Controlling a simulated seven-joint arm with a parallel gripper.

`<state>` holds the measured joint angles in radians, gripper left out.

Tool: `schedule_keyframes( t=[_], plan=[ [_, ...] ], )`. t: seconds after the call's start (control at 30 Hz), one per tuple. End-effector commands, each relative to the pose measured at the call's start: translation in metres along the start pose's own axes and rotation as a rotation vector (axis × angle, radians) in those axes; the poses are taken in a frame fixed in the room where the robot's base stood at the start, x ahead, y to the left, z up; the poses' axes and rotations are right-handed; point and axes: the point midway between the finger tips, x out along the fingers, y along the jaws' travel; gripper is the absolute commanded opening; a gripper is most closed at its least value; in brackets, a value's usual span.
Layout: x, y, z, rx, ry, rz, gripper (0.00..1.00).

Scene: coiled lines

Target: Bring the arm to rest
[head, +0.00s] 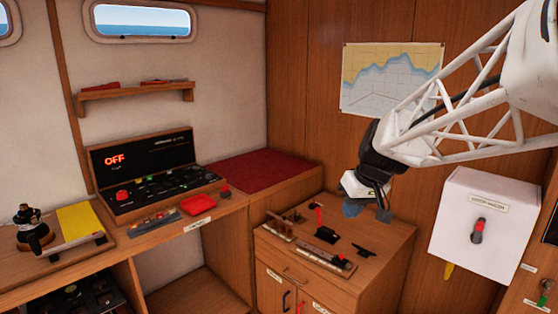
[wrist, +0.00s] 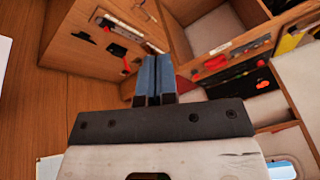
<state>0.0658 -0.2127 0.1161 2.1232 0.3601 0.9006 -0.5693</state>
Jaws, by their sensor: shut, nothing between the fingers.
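My gripper (head: 368,212) hangs at the end of my white lattice arm, above the back right part of the wooden cabinet top. Its blue fingers also show in the wrist view (wrist: 155,72), side by side and shut with nothing between them. In the wrist view the cabinet lies beyond the fingers, at the upper left. I cannot tell the exact height of the fingertips over the cabinet top.
The cabinet (head: 388,240) carries a red-handled lever (head: 318,215) and several dark fittings. A white switch box (head: 480,258) is on the wall at right. A chart (head: 385,75) hangs behind my arm. A console (head: 150,170) reading OFF stands at left.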

Motion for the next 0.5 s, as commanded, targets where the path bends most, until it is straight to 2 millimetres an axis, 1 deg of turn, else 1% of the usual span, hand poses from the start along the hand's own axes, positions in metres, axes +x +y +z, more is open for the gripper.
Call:
schedule_keyframes(
  t=[0.03,0.2,0.47,0.5],
  plan=[
    [-0.004,-0.006,0.014,0.01,-0.005,0.011,0.0],
    [-0.014,-0.021,0.057,0.057,-0.025,0.049,0.0],
    [-0.022,-0.04,0.125,0.13,-0.05,0.112,0.0],
    [-0.022,-0.042,0.136,0.14,-0.054,0.122,0.0]
  ],
)
